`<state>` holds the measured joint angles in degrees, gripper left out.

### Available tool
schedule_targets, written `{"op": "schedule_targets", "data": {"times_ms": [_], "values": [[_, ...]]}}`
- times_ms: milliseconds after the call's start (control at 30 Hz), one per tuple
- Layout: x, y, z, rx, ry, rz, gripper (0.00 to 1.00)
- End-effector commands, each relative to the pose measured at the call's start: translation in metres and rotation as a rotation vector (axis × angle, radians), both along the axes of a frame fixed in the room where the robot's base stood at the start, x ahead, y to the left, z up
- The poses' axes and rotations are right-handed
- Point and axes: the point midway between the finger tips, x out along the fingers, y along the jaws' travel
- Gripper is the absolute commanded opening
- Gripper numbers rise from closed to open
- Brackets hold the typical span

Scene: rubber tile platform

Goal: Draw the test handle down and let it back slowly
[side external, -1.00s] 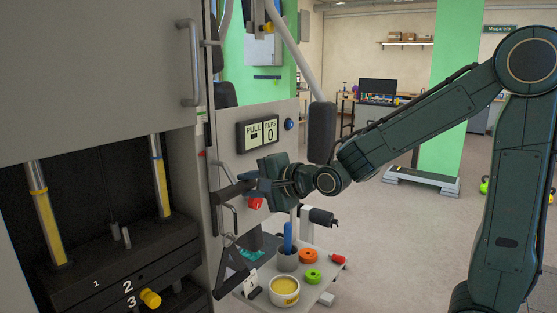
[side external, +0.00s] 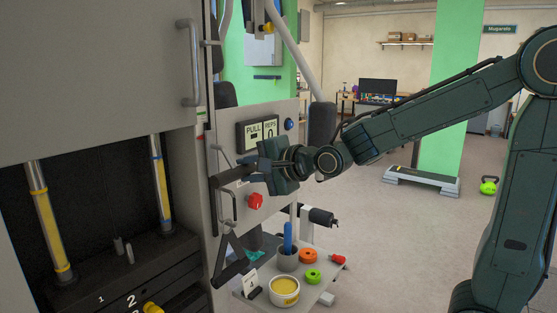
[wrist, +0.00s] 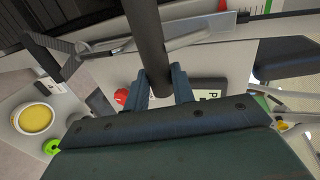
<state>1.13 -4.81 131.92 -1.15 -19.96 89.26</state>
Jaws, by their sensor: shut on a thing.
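The test handle (side external: 230,178) is a dark round bar sticking out from the grey machine's front, below the display. In the wrist view the same bar (wrist: 146,35) runs down between my two fingers. My gripper (side external: 254,168) is shut on the bar's near end, with one finger on each side of it. It also shows in the wrist view (wrist: 162,88). The display (side external: 258,135) reads PULL and REPS 0, partly covered by my gripper. The numbered weight stack (side external: 110,280) with a yellow pin (side external: 152,308) sits low in the machine's opening.
A red knob (side external: 255,201) is below my gripper. A small shelf (side external: 322,279) holds a yellow-filled tub (side external: 285,291), a cup with a blue item, and orange and green rings. A dark triangular handle (side external: 228,268) hangs beside it.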

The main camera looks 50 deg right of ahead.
Motion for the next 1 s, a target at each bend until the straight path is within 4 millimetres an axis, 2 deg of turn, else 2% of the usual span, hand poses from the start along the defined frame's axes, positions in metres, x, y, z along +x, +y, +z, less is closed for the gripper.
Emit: {"op": "schedule_targets", "data": {"times_ms": [1000], "values": [[0.000, 0.000, 0.032, 0.000, 0.010, 0.000, 0.00]]}}
